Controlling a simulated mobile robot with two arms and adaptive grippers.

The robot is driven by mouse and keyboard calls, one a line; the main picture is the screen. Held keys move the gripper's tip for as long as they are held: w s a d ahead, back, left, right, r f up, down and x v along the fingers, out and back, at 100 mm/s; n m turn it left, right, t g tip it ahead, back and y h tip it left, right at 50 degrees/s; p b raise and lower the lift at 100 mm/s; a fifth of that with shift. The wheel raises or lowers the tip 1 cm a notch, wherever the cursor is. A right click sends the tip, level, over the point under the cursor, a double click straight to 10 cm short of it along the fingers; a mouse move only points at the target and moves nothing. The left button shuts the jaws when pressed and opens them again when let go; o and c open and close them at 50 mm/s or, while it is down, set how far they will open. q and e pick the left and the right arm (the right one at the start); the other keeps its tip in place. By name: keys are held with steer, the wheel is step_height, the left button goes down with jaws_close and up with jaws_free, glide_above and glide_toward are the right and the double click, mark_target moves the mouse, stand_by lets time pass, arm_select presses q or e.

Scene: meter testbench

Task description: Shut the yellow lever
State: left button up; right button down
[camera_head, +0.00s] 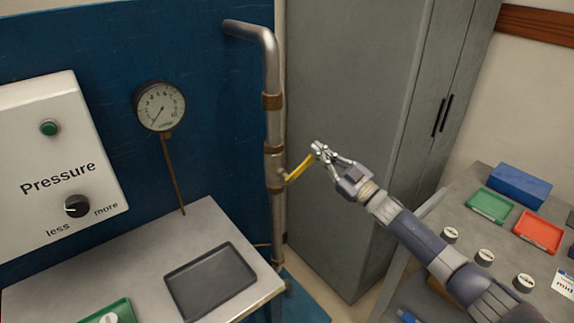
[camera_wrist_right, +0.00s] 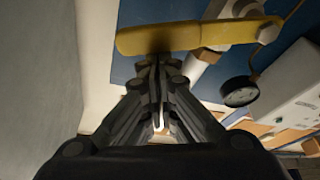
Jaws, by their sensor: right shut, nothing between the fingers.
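The yellow lever (camera_head: 299,168) sticks out from a valve on the vertical metal pipe (camera_head: 274,133). In the head view it slants up and to the right, away from the pipe. My right gripper (camera_head: 317,148) is shut and empty, with its fingertips close to the lever's free end. In the right wrist view the lever (camera_wrist_right: 190,36) lies across the top, just beyond the fingertips (camera_wrist_right: 156,62). I cannot tell whether they touch. My left gripper is not in view.
A round gauge (camera_head: 159,106) and a white Pressure panel (camera_head: 62,150) are on the left. A bench with a dark tray (camera_head: 211,280) stands below. A grey cabinet (camera_head: 350,90) stands behind my right arm. A side table (camera_head: 463,204) with trays is at right.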

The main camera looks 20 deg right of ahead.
steer(key=shift+w+d+f+m+t+h+b, duration=0.1)
steer(key=shift+d+f+m+t+h+b, duration=0.25)
steer(key=shift+f+m, duration=0.55)
steer(key=shift+w+d+f+m+t+h+b, duration=0.1)
steer(key=shift+w+d+f+m+h+b, duration=0.3)
steer(key=shift+m, duration=0.9)
steer(key=shift+s+d+f+m+t+h+b, duration=0.15)
steer(key=shift+d+f+m+t+h, duration=0.1)
steer(key=shift+f+m+h, duration=0.7)
steer(key=shift+r+m, duration=0.15)
steer(key=shift+m, duration=0.1)
steer(key=shift+r, duration=0.1)
